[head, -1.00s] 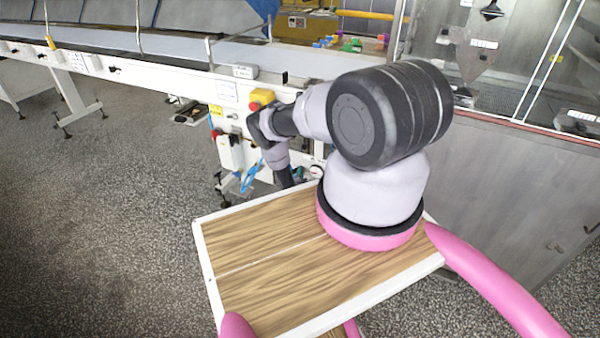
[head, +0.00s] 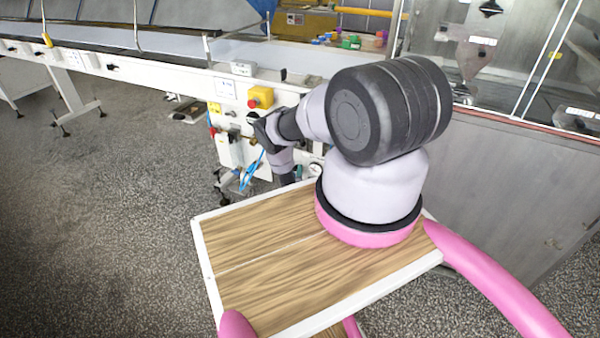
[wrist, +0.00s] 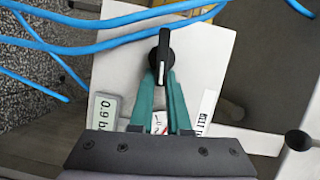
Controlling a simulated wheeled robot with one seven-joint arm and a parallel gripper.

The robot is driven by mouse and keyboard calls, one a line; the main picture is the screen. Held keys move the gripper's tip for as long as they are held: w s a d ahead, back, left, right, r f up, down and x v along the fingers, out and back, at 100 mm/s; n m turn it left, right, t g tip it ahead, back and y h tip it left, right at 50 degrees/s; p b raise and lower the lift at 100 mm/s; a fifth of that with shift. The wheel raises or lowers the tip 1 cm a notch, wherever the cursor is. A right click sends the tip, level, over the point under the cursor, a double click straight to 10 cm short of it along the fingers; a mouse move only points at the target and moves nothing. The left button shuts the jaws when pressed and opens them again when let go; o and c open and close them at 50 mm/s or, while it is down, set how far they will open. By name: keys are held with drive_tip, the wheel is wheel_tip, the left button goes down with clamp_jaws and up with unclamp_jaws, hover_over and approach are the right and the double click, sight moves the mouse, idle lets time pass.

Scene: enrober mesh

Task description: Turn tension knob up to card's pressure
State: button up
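The tension knob (wrist: 164,48) is black with a white pointer line toward the bottom of the wrist view. It sits on a white panel plate (wrist: 205,50). My gripper (wrist: 161,78) has two teal fingers, with the tips at the lower part of the knob, one on each side. I cannot tell whether they touch it. A grey card or display (wrist: 104,108) left of the fingers reads "0.9 b", its end cut off. A small white and red marking (wrist: 159,122) shows between the fingers. In the head view my arm hides the knob.
Blue cables (wrist: 90,48) cross the upper wrist view, close to the knob. A dark round post (wrist: 298,140) stands at right. In the head view, a yellow box with a red button (head: 260,96) is on the white machine frame (head: 170,79). Open floor lies left.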

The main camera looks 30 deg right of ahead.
drive_tip(key=o, duration=0.4)
drive_tip(key=shift+a+f, duration=0.2)
drive_tip(key=shift+a, duration=0.3)
drive_tip(key=shift+r, duration=0.1)
drive_tip(key=shift+d, duration=0.1)
drive_tip(key=v, duration=1)
drive_tip(key=shift+s+a, duration=0.2)
drive_tip(key=shift+s, duration=0.1)
